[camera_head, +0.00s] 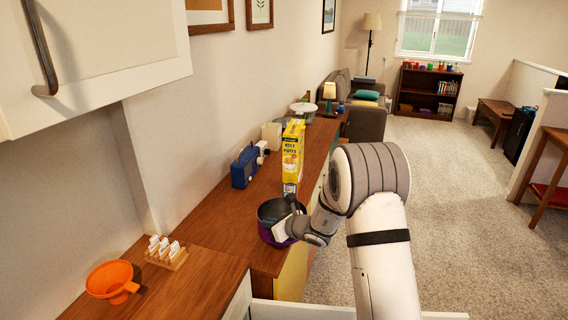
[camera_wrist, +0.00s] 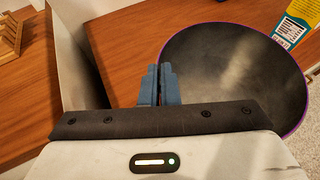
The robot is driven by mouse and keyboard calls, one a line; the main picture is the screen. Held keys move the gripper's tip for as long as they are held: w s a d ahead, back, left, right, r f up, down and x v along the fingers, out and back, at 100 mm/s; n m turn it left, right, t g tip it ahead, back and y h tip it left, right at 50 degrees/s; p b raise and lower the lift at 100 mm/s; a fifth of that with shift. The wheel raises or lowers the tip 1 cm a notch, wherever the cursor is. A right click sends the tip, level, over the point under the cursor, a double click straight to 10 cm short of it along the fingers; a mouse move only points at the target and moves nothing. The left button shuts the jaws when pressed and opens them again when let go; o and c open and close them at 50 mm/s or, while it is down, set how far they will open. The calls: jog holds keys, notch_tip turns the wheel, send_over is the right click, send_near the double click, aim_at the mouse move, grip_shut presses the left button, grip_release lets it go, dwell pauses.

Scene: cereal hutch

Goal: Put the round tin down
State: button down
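The round tin (camera_head: 270,212) is dark inside with a purple outer wall. In the head view it is at the near end of the long wooden counter, overlapping its front edge, with my gripper on its near right side. In the wrist view the tin (camera_wrist: 235,75) fills the upper right, its open top facing the camera. My gripper (camera_wrist: 159,85) has its two blue-grey fingers close together at the tin's left rim, one on each side of the wall. The tin's underside is hidden, so I cannot tell whether it touches the counter.
A yellow cereal box (camera_head: 292,152) stands on the counter (camera_head: 228,204) behind the tin, with a blue radio (camera_head: 244,167) to its left. An orange funnel (camera_head: 112,281) and a small wooden rack (camera_head: 166,253) are on the nearer counter. A white cabinet door (camera_head: 95,55) hangs upper left.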

jog(key=w+a+r+b, duration=0.1)
jog(key=w+a+r, duration=0.35)
jog(key=a, duration=0.55)
jog(key=shift+n, duration=0.4)
notch_tip(320, 180, down, 9)
jog(key=shift+r, duration=0.1)
jog(key=c, duration=1.7)
grip_release()
